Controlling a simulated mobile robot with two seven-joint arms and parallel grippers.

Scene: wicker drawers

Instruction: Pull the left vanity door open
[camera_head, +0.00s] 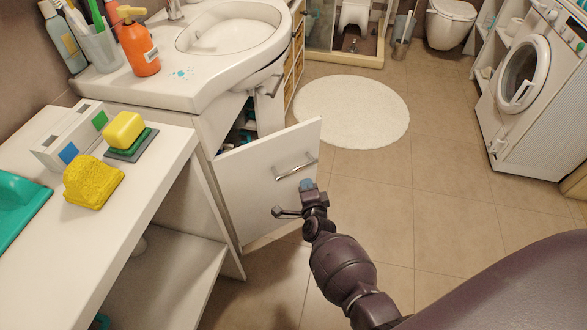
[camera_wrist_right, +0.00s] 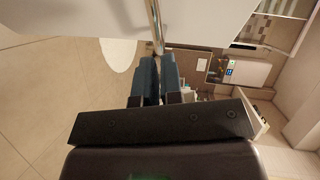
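The left vanity door (camera_head: 258,190) is a white panel. It stands swung out from the white vanity (camera_head: 215,120), with part of the inside showing behind it. Its metal bar handle (camera_head: 297,167) is near the free edge. My right gripper (camera_head: 307,185) is just below and in front of the handle in the head view. In the right wrist view the handle (camera_wrist_right: 154,25) runs down to the fingertips (camera_wrist_right: 160,62), which have a narrow gap between them. I cannot tell whether they touch or hold the bar. My left gripper is not in view.
A white counter (camera_head: 140,165) with sponges stands at the left, close to the door's lower edge. A round white rug (camera_head: 352,110) lies on the tiled floor behind the door. A washing machine (camera_head: 530,90) is at the far right. The floor between is clear.

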